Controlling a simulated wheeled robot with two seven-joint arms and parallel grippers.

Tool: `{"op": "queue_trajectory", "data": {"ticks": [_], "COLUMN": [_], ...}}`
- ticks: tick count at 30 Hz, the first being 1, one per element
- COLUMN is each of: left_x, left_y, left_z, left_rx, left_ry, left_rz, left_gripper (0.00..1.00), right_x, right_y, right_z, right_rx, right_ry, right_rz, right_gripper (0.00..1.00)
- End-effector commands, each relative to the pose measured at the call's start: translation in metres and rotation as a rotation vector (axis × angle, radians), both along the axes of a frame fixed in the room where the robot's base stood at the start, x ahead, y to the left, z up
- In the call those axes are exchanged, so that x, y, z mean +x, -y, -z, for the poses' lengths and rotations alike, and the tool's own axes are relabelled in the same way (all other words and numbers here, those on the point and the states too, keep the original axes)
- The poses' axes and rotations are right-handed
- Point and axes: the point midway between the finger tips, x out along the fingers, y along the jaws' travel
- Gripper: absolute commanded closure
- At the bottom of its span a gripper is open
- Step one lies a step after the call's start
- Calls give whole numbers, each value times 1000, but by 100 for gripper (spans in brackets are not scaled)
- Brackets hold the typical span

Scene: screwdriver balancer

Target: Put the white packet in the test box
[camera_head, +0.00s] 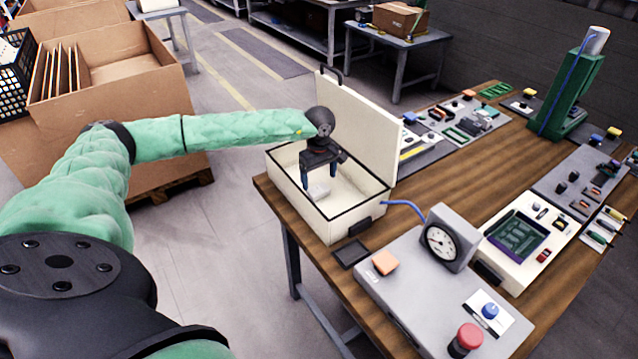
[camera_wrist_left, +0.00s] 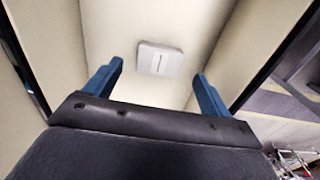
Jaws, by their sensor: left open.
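The test box is a cream case (camera_head: 345,222) with a black rim and its lid raised, on the near left part of the wooden table. The white packet (camera_head: 319,192) lies inside it, on the floor of the box. My left gripper (camera_head: 319,178) is over the box opening, pointing down, with its blue fingers apart and empty. In the left wrist view the packet (camera_wrist_left: 160,60) lies flat on the cream box floor, beyond and between the spread fingertips (camera_wrist_left: 158,82). It looks apart from both fingers. My right gripper does not show.
The raised lid (camera_head: 372,115) stands behind the box. A grey gauge unit (camera_head: 432,290) with a red button is in front, near a small dark pad (camera_head: 351,253). Tool trays and a green stand (camera_head: 570,95) fill the table's right side.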

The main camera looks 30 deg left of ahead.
Motion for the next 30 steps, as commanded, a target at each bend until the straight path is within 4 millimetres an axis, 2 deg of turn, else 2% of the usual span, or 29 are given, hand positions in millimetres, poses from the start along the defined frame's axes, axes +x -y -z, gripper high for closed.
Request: {"op": "queue_trajectory", "data": {"ticks": [1,6,12,18,30], "left_x": [0,0,0,0,0], "left_y": [0,-1,0,0,0], "left_z": [-13,-45,-69,-77,-77], "left_rx": [1,1,1,1,1], "left_ry": [1,2,0,-1,0], "left_rz": [0,0,0,0,0], "left_gripper": [17,17,17,17,17], "right_x": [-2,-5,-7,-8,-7], "right_y": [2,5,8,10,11], "right_z": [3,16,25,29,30], "right_rx": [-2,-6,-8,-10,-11], "right_ry": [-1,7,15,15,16], "right_rz": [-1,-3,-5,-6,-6], "right_gripper": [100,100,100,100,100]}}
